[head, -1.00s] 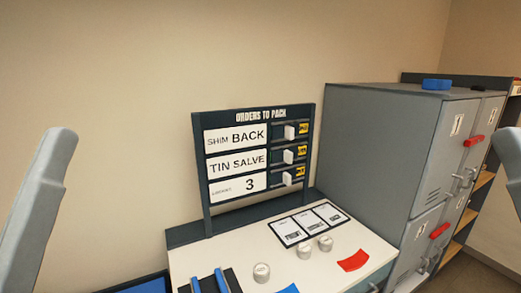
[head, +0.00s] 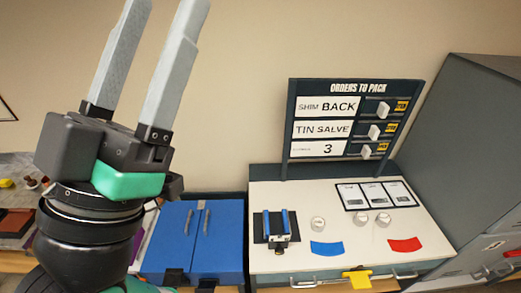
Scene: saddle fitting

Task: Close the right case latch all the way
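The blue case (head: 223,240) stands left of the white worktop, with its lid down and two thin grey bars on top. Two dark latches sit at its front edge, a left latch (head: 175,277) and a right latch (head: 206,285). They are small and near the bottom of the view, so I cannot tell how far either is closed. My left gripper (head: 164,12) is raised at the left, fingers pointing up, apart and empty. Its arm hides the area left of the case. My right gripper is not in view.
The white worktop (head: 290,258) holds a black stand with blue rails (head: 276,230), several round tins, a blue patch (head: 326,249) and a red patch (head: 405,245). The orders board (head: 355,118) stands behind. A yellow piece (head: 357,280) is at the front edge. Grey lockers (head: 465,150) stand right.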

